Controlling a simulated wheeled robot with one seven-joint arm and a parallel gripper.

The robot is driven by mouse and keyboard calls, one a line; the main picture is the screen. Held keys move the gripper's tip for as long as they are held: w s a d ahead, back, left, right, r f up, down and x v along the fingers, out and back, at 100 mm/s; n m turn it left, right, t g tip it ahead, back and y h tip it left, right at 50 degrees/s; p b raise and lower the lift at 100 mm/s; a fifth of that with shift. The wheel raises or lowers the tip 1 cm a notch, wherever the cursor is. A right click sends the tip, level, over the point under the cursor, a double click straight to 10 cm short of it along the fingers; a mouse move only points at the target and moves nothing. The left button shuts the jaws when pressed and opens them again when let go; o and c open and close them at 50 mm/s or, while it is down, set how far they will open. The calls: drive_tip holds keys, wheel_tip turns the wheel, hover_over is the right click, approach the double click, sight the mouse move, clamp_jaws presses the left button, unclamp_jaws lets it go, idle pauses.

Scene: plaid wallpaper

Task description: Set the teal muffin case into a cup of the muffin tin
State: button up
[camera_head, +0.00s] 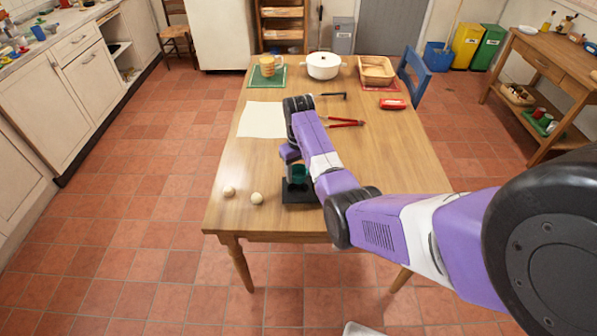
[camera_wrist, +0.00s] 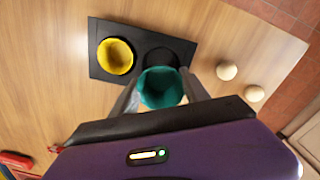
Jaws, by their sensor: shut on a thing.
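The teal muffin case (camera_wrist: 161,88) is held between the two fingers of my gripper (camera_wrist: 158,97), which is shut on it. The case also shows in the head view (camera_head: 297,171), partly behind my gripper. The black muffin tin (camera_wrist: 103,32) lies on the table under and beyond the case. One of its cups holds a yellow muffin case (camera_wrist: 117,57). Its other cup (camera_wrist: 162,60) is dark and empty where it shows, partly hidden by the teal case. The teal case overlaps this cup's near edge; its height above the tin is hard to tell.
Two pale round balls (camera_wrist: 227,70) (camera_wrist: 255,93) lie on the table (camera_head: 222,205) beside the tin.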

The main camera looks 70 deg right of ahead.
drive_tip(key=shift+s+a+p, duration=0.1)
drive_tip(key=shift+a+p, duration=0.05)
drive_tip(key=shift+p, duration=0.3)
drive_tip(key=shift+f+b, duration=1.8)
drive_tip(key=shift+f, duration=1.15)
drive_tip(key=shift+s+a+f+b, duration=0.2)
drive_tip(key=shift+f+b, duration=0.1)
drive_tip(key=shift+f, duration=0.3)
drive_tip(key=o, duration=1.5)
drive_tip(key=r, duration=0.9)
drive_tip(key=shift+w+d+r, duration=0.1)
drive_tip(key=shift+w+d, duration=0.1)
drive_tip(key=shift+w, duration=0.05)
